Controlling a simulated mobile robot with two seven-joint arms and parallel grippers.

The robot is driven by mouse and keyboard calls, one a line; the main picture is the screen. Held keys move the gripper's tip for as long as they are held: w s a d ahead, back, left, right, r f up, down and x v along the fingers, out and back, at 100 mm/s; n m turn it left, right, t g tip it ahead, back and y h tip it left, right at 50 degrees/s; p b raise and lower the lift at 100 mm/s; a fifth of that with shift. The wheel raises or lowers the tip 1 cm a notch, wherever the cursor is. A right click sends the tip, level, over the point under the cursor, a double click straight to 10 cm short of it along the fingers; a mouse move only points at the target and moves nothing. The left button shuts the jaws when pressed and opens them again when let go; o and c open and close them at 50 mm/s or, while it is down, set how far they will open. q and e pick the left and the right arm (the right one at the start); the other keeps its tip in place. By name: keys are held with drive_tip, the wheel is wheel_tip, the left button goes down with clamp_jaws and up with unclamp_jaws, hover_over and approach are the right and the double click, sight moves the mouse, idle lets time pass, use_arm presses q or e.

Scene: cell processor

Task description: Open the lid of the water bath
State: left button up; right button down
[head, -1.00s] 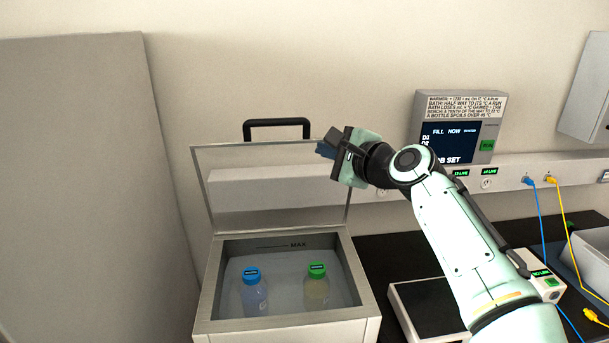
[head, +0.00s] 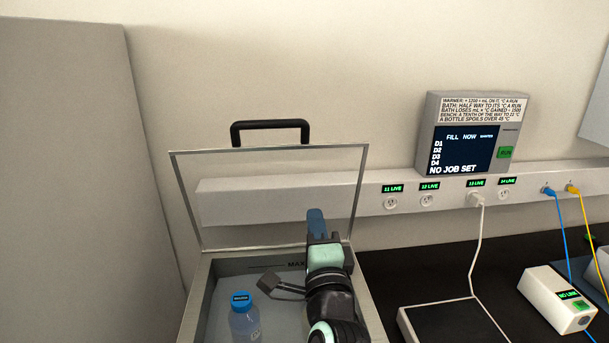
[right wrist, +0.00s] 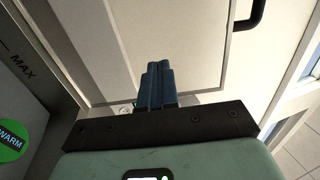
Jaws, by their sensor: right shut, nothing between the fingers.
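The water bath (head: 196,300) stands at the lower left of the head view. Its clear lid (head: 275,215) is raised upright at the back, with a black handle (head: 270,130) on its top edge. The handle also shows at the top right of the right wrist view (right wrist: 247,14). A blue-capped bottle (head: 243,318) stands in the bath. My right gripper (head: 315,222) is over the right part of the bath, its blue fingers shut and empty in front of the lid. In the right wrist view its fingers (right wrist: 157,84) are together. My left gripper is out of view.
A display panel (head: 470,135) reading "NO JOB SET" hangs on the wall above a rail of sockets (head: 410,190). A flat dark-topped plate (head: 445,322) and a white box (head: 555,300) with cables lie on the dark bench to the right. A grey panel (head: 80,180) stands at the left.

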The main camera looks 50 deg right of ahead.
sight(304, 169)
drive_tip(key=p+x, duration=0.4)
drive_tip(key=x, duration=0.8)
drive_tip(key=shift+w+r+p, duration=0.1)
drive_tip(key=shift+r+p, duration=0.1)
drive_tip(key=shift+p, duration=0.15)
drive_tip(key=shift+w+d, duration=0.4)
drive_tip(key=shift+w, duration=0.05)
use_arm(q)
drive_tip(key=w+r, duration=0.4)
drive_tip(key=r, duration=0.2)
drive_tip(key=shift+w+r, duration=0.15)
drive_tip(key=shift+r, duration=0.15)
use_arm(e)
drive_tip(key=shift+s, duration=0.1)
drive_tip(key=shift+w+d+f+b, duration=0.15)
drive_tip(key=shift+w+d+b, duration=0.25)
drive_tip(key=shift+w, duration=0.1)
drive_tip(key=shift+w+d+f+b, duration=0.2)
drive_tip(key=shift+w+d+b, duration=0.2)
drive_tip(key=shift+w, duration=0.1)
drive_tip(key=shift+d+r, duration=0.1)
drive_tip(key=shift+d, duration=0.05)
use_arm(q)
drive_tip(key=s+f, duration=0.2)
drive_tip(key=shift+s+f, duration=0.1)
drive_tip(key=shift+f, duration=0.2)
use_arm(e)
drive_tip(key=shift+w+r, duration=0.1)
drive_tip(key=shift+w, duration=0.15)
